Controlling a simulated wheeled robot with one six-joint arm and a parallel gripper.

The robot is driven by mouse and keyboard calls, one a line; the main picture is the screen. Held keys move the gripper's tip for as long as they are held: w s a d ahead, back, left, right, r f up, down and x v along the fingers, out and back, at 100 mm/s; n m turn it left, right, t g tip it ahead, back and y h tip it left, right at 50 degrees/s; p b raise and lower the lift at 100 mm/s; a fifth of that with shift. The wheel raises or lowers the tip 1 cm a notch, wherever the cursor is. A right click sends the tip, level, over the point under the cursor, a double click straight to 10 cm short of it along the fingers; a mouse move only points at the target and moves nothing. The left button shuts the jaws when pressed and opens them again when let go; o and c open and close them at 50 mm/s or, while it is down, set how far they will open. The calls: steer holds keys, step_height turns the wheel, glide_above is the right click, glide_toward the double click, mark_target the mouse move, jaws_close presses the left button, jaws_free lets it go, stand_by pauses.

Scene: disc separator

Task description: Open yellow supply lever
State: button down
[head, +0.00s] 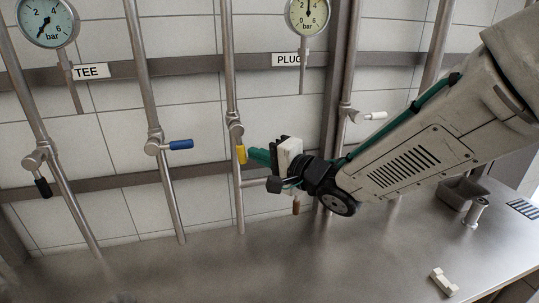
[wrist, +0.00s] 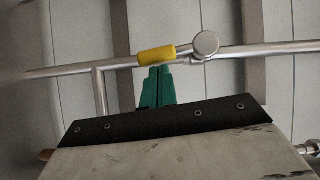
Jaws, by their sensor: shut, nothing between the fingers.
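The yellow supply lever (head: 241,154) hangs from its valve on the middle vertical pipe in the head view, roughly in line with the pipe. In the wrist view the yellow lever (wrist: 156,55) lies along the pipe, with the round valve body (wrist: 206,44) at its right end. My gripper (head: 254,155) has green fingers and is just right of the lever in the head view. In the wrist view the closed fingertips (wrist: 160,69) are right beside the lever's edge. I cannot tell if they touch it. Nothing is between the fingers.
A blue lever (head: 180,145) and a black lever (head: 43,187) are on pipes to the left. A white lever (head: 374,115) is on a pipe to the right, close to my arm. The metal counter (head: 250,275) below is mostly clear, with a small white block (head: 443,282) at the right.

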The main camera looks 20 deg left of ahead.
steer(key=shift+s+a+f+m+y, duration=0.15)
steer(key=shift+s+a+m+y, duration=0.2)
steer(key=shift+a+m, duration=0.3)
